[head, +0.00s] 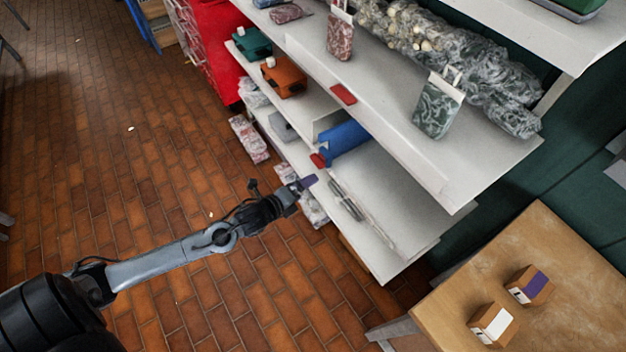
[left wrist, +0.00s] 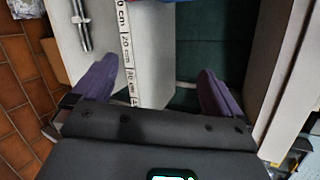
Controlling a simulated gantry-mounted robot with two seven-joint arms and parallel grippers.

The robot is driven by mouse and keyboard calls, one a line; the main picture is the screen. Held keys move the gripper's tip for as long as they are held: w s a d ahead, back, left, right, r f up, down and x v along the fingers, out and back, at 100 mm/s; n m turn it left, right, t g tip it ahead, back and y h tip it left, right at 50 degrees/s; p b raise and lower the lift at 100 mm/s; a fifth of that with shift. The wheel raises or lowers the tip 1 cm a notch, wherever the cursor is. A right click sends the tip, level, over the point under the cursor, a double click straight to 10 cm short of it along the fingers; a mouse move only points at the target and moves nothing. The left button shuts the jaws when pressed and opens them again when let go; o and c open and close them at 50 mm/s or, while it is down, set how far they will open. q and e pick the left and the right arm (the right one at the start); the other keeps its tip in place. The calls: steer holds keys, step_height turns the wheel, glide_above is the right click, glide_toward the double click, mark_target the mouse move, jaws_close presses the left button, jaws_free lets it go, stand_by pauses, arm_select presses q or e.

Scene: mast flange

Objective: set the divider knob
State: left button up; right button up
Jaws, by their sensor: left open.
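My left gripper (head: 305,184) reaches in from the left to the front edge of a lower white shelf in the head view. In the left wrist view its two purple fingers (left wrist: 158,88) stand wide apart with nothing between them. A printed centimetre scale strip (left wrist: 126,50) runs along the shelf edge beyond the fingers. In the head view a blue object (head: 347,137) lies on this shelf beside a grey upright panel (head: 328,121), with a small red piece (head: 318,160) at its front. I cannot tell which part is the divider knob. My right gripper is not in view.
Slim metal rods (head: 349,201) lie on the lower shelf near my gripper; they also show in the wrist view (left wrist: 82,25). The upper shelf (head: 420,158) overhangs it and holds wrapped goods. A wooden table (head: 560,240) with two small boxes stands at lower right. Brick floor is open at left.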

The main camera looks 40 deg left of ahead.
arm_select(q)
steer(key=w+a+f+m+t+h+b, duration=0.2)
steer(key=w+a+f+m+b, duration=0.2)
steer(key=a+f+m+b, duration=0.4)
steer(key=m+t+h+b, duration=0.2)
steer(key=m+h+b, duration=0.1)
steer(key=m+b, duration=0.8)
glide_toward(314, 163)
steer(key=w+b, duration=0.1)
steer(key=w, duration=0.1)
steer(key=w+d+n+b, duration=0.1)
steer(key=w+b, duration=0.1)
steer(key=w+d+n+b, duration=0.1)
steer(key=w+b, duration=0.1)
steer(key=w, duration=0.1)
steer(key=shift+d, duration=0.1)
steer(key=shift+b+x, duration=0.6)
steer(key=shift+x, duration=0.55)
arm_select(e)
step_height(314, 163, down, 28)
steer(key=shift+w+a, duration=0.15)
arm_select(q)
steer(key=shift+c, duration=0.3)
steer(key=c, duration=1)
